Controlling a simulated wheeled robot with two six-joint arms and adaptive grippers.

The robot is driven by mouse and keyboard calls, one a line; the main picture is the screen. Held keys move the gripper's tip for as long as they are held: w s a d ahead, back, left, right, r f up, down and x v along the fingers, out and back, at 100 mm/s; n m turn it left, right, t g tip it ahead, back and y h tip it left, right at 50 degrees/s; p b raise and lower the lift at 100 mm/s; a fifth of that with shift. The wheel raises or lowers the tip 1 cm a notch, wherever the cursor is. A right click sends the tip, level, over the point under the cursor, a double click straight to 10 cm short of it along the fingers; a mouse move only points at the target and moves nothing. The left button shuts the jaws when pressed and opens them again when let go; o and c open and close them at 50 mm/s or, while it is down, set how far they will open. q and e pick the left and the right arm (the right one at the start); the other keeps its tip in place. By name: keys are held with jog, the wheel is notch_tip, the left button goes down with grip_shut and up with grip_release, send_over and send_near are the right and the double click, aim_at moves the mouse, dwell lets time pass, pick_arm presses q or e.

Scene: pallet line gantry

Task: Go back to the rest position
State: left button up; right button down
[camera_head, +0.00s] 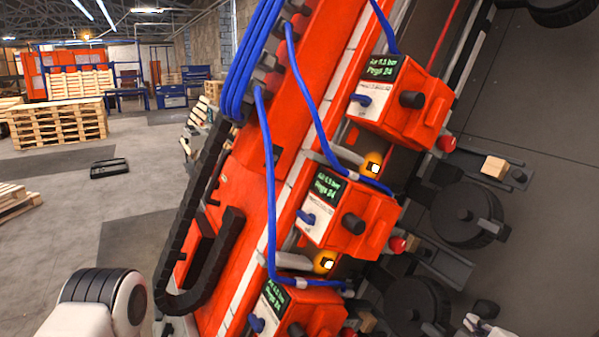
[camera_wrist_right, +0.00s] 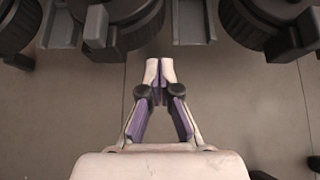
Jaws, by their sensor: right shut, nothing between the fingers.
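My right gripper (camera_wrist_right: 160,70) is shut and empty in the right wrist view. Its two pale fingers with purple inner faces meet at the tips, over bare grey surface. In the head view a small part of the right gripper (camera_head: 483,324) shows at the bottom edge, right of the orange machine. A white and black link of my arm shows at the bottom left of the head view. My left gripper is not in view.
Orange nailer boxes (camera_head: 405,105) with blue hoses line the tilted orange gantry (camera_head: 290,130). Black rollers (camera_head: 466,214) and grey brackets stand right of it; rollers also show at the top of the wrist view (camera_wrist_right: 265,20). Pallets (camera_head: 60,125) stand far left. Grey floor is open.

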jog(key=s+a+f+n+g+y, duration=0.1)
jog(key=s+a+f+n+g, duration=0.5)
jog(key=f, duration=0.6)
jog(key=s+a+f+n+g+y, duration=0.1)
jog(key=s+a+f+n+g, duration=0.15)
jog(key=s+f, duration=0.75)
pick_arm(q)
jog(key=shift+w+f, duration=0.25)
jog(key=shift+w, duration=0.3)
pick_arm(e)
jog(key=s+a+f+n+g+h, duration=0.1)
jog(key=s+f+n+g, duration=0.5)
jog(key=s+n, duration=0.7)
jog(key=shift+s+a+f+n, duration=0.15)
jog(key=shift+a+f+n, duration=0.05)
jog(key=shift+a+n, duration=0.5)
jog(key=shift+d, duration=0.1)
